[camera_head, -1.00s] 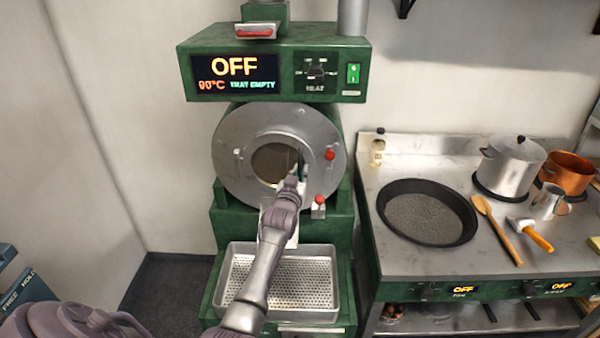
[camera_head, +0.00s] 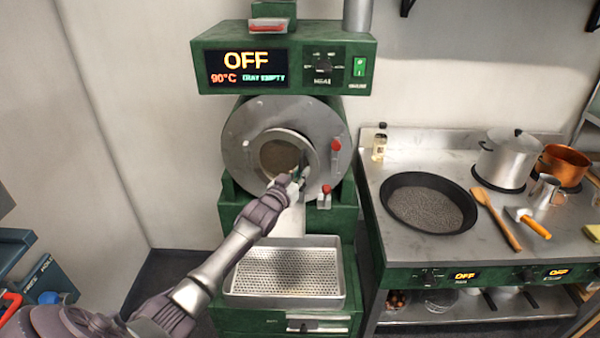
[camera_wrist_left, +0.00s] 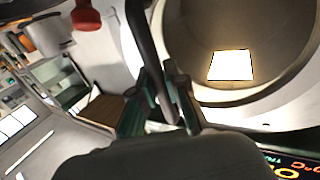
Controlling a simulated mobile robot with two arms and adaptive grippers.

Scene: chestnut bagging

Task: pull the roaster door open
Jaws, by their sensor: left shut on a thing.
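The green roaster (camera_head: 205,47) stands against the back wall with a round steel face (camera_head: 245,120). The roaster door (camera_head: 262,140) is a round steel ring with a dark window, at the middle of that face; I cannot tell whether it stands slightly ajar. My left gripper (camera_head: 298,180) is at the door's right edge, shut on the upright dark door handle (camera_head: 303,158). In the left wrist view the handle (camera_wrist_left: 143,35) runs down between the fingers (camera_wrist_left: 162,105), with the bright-lit window beside it. My right gripper is not in view.
A perforated steel tray (camera_head: 342,270) sits empty below the door. Red-knobbed levers (camera_head: 336,145) are on the right of the face. To the right is a counter (camera_head: 385,160) with a black pan (camera_head: 388,205), pots and utensils. Blue boxes (camera_head: 45,280) are at lower left.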

